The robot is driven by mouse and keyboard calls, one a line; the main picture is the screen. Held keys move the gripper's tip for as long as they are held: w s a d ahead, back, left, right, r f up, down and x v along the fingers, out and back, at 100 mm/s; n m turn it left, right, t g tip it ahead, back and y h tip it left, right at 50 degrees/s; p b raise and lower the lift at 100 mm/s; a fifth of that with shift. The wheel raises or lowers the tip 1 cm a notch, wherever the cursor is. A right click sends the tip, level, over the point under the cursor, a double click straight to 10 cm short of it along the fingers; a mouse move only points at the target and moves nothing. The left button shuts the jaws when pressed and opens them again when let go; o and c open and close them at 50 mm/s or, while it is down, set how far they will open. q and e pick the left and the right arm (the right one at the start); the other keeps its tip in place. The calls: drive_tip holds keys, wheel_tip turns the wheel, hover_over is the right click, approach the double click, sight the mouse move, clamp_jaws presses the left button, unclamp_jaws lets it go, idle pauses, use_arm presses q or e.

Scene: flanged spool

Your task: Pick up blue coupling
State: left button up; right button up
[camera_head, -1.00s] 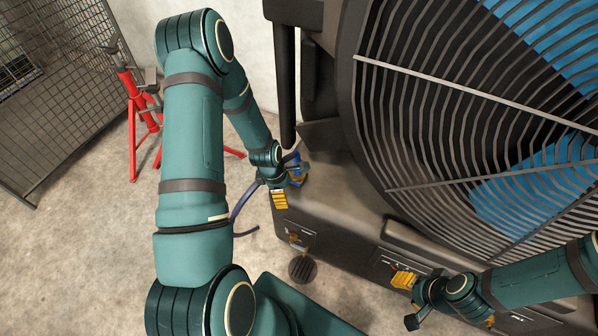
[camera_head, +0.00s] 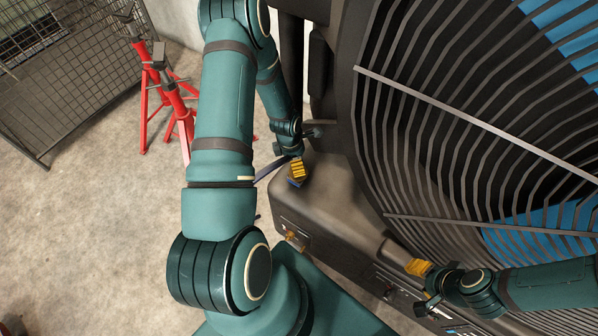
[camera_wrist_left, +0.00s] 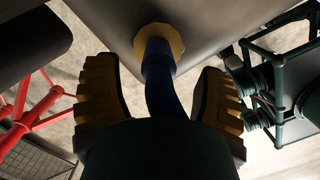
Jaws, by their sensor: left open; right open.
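The blue coupling shows in the left wrist view as a blue body (camera_wrist_left: 160,80) with a yellow collar (camera_wrist_left: 160,42) against the grey machine housing. It lies between the two yellow-ridged fingers of my open left gripper (camera_wrist_left: 155,67), with a gap visible on each side. In the head view, my left gripper (camera_head: 297,168) hides most of the coupling, leaving only a little blue (camera_head: 294,183) showing on top of the housing. My right gripper (camera_head: 420,288) is open, low on the right beside the housing's front, and appears empty.
A large fan grille (camera_head: 470,130) rises behind the housing (camera_head: 320,205). Red stands (camera_head: 150,95) and a wire mesh panel (camera_head: 70,80) stand at the left. A yellow fitting (camera_head: 291,236) sits on the housing's front.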

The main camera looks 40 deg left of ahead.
use_arm(q)
drive_tip(key=f, duration=0.4)
drive_tip(key=shift+w+d+b, duration=0.2)
drive_tip(key=shift+w+b, duration=0.2)
clamp_jaws()
drive_tip(key=shift+r, duration=0.1)
